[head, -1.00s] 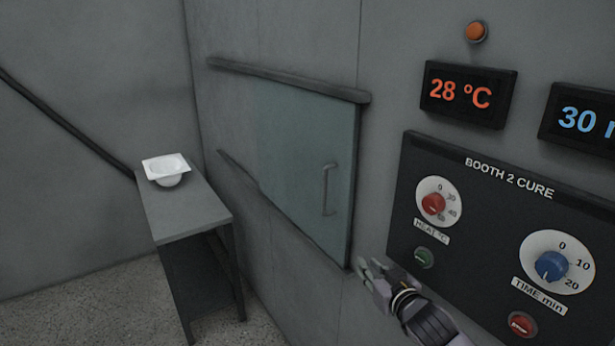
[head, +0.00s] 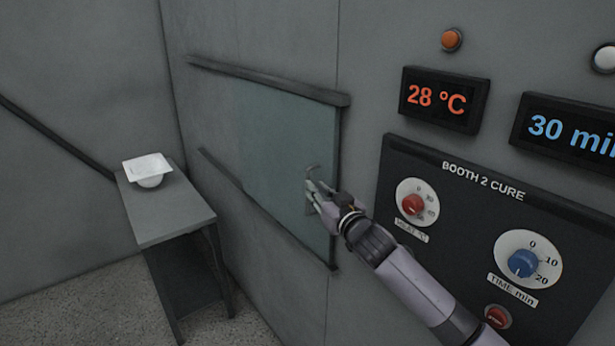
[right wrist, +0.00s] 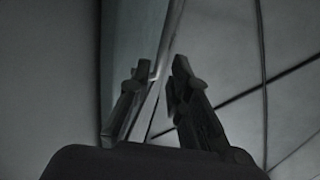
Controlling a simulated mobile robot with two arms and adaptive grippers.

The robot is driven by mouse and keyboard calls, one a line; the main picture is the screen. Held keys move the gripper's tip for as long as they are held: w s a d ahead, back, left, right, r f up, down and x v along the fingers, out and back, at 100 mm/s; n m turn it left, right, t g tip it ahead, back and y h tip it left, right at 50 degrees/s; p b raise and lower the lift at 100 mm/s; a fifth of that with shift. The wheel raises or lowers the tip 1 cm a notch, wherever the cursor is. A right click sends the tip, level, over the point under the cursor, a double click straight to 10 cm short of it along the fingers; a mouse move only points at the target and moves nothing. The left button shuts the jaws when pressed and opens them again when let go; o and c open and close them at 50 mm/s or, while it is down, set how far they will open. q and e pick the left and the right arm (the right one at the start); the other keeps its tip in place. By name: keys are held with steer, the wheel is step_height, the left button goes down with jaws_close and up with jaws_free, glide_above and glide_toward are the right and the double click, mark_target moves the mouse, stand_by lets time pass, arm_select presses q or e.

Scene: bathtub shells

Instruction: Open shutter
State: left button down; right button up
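The shutter (head: 280,145) is a flat teal-grey sliding panel between two dark rails on the wall. Its slim vertical handle (head: 312,167) is near the panel's right edge; only its top end shows clearly, the rest being hidden by my right gripper. My right gripper (head: 311,190) is at the handle, in front of the panel. In the right wrist view its two fingers (right wrist: 162,72) stand apart, with a thin pale bar, which looks like the handle, between them near the left finger. I cannot tell whether either finger touches it. My left gripper is out of view.
The upper rail (head: 265,80) and lower rail (head: 225,175) run left along the wall. A grey table (head: 170,213) with a white basin-like shell (head: 148,168) stands at left. A control panel (head: 470,215) with dials and buttons is right of the shutter, behind my right arm.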

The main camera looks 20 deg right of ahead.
steer(key=shift+w+a+p, duration=0.15)
steer(key=shift+w, duration=0.9)
steer(key=shift+w+a+p, duration=0.15)
steer(key=shift+w+a, duration=0.05)
steer(key=shift+w, duration=0.8)
steer(key=shift+w+a+p, duration=0.15)
steer(key=shift+w, duration=0.9)
steer(key=shift+c, duration=0.6)
jaws_close()
